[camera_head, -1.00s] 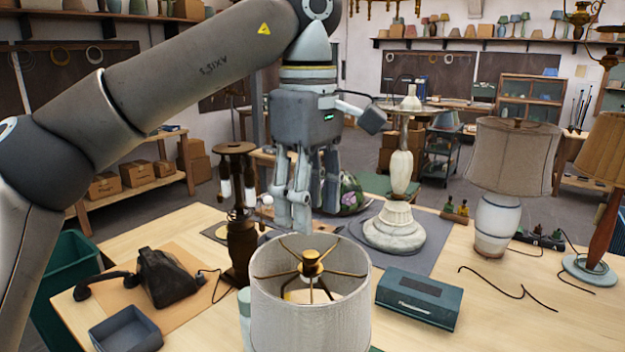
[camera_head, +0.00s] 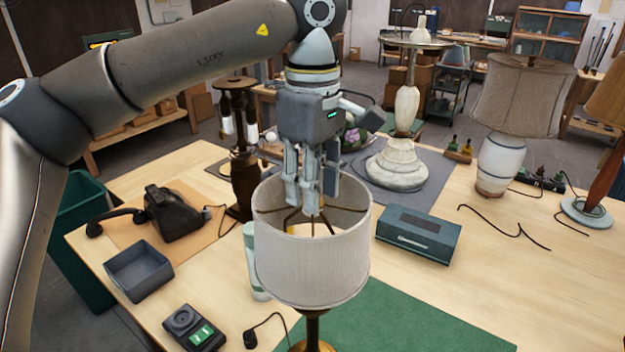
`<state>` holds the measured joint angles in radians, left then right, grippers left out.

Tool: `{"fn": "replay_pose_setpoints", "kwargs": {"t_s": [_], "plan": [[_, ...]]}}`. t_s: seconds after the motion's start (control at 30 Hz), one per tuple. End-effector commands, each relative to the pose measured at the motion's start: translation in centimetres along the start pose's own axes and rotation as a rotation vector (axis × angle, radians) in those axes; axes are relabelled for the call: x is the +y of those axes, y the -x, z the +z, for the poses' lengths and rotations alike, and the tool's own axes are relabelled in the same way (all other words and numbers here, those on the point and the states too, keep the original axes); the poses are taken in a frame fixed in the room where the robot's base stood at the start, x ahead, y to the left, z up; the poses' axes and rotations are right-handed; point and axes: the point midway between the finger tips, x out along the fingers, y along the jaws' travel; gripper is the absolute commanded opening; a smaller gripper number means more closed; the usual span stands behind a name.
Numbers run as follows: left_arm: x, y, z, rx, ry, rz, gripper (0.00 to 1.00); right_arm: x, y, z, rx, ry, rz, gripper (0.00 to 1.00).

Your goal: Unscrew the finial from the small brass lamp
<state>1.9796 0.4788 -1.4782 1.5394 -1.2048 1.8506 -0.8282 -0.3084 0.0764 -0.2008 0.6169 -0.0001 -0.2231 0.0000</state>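The small brass lamp has a pale fabric drum shade (camera_head: 312,262) and a brass stem and base (camera_head: 312,335) in the front middle of the head view. Dark spider arms (camera_head: 328,222) show inside the open top of the shade. The finial at their centre is hidden behind my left gripper (camera_head: 308,208). The gripper points straight down, with its fingertips at the shade's top opening, over the middle. The fingers look close together, but I cannot tell whether they touch or hold the finial. My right gripper is not in view.
A teal box (camera_head: 418,236) stands right of the shade and a pale bottle (camera_head: 255,262) close to its left. A green mat (camera_head: 400,320) lies under the lamp. A grey tray (camera_head: 138,270), black telephone (camera_head: 176,212) and small meter (camera_head: 193,328) are left. Taller lamps stand behind.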

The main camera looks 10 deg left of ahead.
Motion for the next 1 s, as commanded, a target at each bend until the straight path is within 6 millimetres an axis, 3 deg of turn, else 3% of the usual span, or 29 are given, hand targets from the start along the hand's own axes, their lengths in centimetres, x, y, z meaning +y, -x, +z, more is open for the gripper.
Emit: {"fn": "replay_pose_setpoints", "kwargs": {"t_s": [0.03, 0.2, 0.23, 0.27, 0.4, 0.57, 1.0], "plan": [[0.0, 0.0, 0.0, 0.000, 0.000, 0.000, 0.21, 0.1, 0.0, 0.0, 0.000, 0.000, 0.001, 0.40], [0.0, 0.0, 0.0, 0.000, 0.000, 0.000, 0.00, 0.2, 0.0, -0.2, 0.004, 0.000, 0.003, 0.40], [0.0, 0.0, 0.0, 0.000, 0.000, 0.000, 0.00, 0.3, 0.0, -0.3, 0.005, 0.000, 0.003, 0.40], [0.0, 0.0, 0.0, 0.000, 0.000, 0.000, 0.15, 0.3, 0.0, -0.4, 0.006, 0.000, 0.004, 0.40], [0.0, 0.1, 0.0, 0.000, 0.000, 0.000, 0.00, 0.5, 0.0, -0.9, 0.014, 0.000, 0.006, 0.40], [0.0, -0.1, 0.0, 0.000, 0.061, 0.001, 0.00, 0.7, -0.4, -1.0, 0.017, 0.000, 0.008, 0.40], [0.0, 0.0, 0.0, 0.001, 0.615, 0.002, 0.00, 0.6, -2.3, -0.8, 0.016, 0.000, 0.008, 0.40]]}}
